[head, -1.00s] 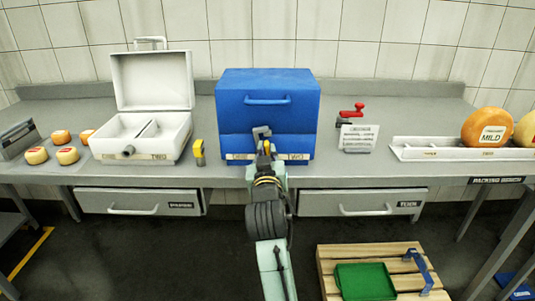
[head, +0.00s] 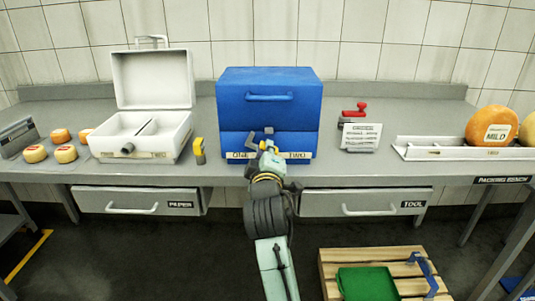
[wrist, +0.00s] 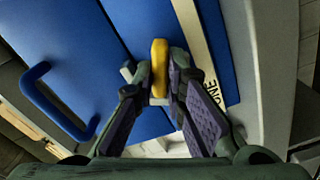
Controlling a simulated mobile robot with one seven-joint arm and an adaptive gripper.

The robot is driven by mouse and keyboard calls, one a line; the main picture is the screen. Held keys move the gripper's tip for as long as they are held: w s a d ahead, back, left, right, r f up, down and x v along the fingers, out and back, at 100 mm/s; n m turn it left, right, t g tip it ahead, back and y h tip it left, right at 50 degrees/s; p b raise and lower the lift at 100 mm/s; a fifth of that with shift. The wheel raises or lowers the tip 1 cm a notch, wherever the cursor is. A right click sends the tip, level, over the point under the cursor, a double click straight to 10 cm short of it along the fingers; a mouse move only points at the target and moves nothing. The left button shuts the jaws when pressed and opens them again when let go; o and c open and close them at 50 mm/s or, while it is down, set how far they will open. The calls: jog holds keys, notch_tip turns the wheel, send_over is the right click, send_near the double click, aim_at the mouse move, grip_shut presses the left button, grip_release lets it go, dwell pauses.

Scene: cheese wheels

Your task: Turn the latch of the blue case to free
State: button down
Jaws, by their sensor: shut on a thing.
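The blue case (head: 290,100) stands closed on the bench, with a blue handle on its upper front. My gripper (head: 263,146) is at the front of the case, shut on the latch. In the wrist view the yellow latch (wrist: 160,68) is between my fingertips (wrist: 161,85). There it lies at an angle to the lid seam, neither square to it nor fully along it. The fingers partly hide the latch's base.
An open white case (head: 140,130) and another yellow latch piece (head: 198,150) are to the left. A red-handled tool (head: 355,110) and a printed card (head: 361,137) stand to the right, then a tray (head: 460,150) with cheese wheels. Drawers are below.

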jog(key=n+b, duration=0.1)
jog(key=n, duration=0.3)
jog(key=shift+n, duration=0.4)
dwell(0.4)
jog(key=c, duration=1.6)
grip_release()
jog(key=shift+a, duration=0.1)
jog(key=shift+c, duration=0.2)
jog(key=shift+f+b, duration=0.1)
jog(key=shift+b, duration=0.2)
jog(key=s, duration=0.7)
jog(key=shift+s, duration=0.2)
